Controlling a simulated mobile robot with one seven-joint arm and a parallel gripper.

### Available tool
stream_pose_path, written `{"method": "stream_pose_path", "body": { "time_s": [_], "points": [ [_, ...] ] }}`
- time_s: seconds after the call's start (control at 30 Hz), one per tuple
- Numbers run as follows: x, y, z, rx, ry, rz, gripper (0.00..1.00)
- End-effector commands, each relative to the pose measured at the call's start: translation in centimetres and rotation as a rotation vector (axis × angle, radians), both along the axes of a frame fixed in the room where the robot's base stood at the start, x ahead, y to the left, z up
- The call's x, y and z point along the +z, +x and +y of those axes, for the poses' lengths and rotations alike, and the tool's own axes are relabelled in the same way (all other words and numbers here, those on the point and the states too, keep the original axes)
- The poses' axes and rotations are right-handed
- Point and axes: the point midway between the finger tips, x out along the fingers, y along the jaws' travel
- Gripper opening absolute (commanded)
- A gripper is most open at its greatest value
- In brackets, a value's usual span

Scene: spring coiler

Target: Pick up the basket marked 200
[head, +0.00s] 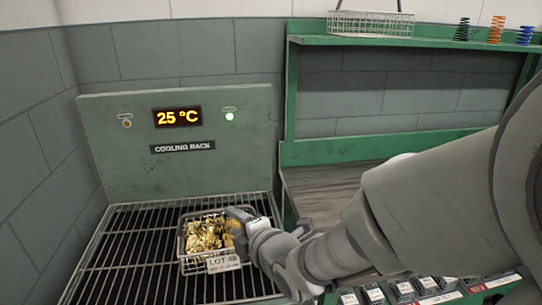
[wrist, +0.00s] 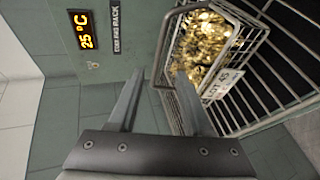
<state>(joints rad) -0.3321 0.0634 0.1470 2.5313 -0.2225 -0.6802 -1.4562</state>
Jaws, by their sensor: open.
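A wire basket (head: 190,267) filled with gold-coloured pieces stands on the slatted cooling rack at the lower left of the head view. Its white tag (head: 223,263) reads LOT and a number in the forties; the smaller second line is too small to read surely. The basket also shows in the wrist view (wrist: 252,45), with its tag (wrist: 222,85) on the near side. My gripper (head: 238,213) is at the basket's right side. In the wrist view my open fingers (wrist: 160,75) point at the basket, and its handle bar shows between the fingertips. I cannot tell whether they touch.
The cooling rack (head: 130,250) has free slats left of the basket; its back panel (head: 180,175) displays 25 °C with a green lamp. A green shelf (head: 380,41) at the right holds another wire basket (head: 370,24) and several springs (head: 496,30). Labelled trays (head: 405,290) lie below my arm.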

Motion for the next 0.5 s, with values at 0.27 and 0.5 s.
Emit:
{"method": "stream_pose_path", "body": {
  "time_s": [0.27,0.5],
  "points": [
    [-1.5,2.8,2.1,-0.001,0.0,0.001,0.49],
    [-1.9,4.2,3.1,-0.001,0.0,-0.002,0.49]
  ]
}}
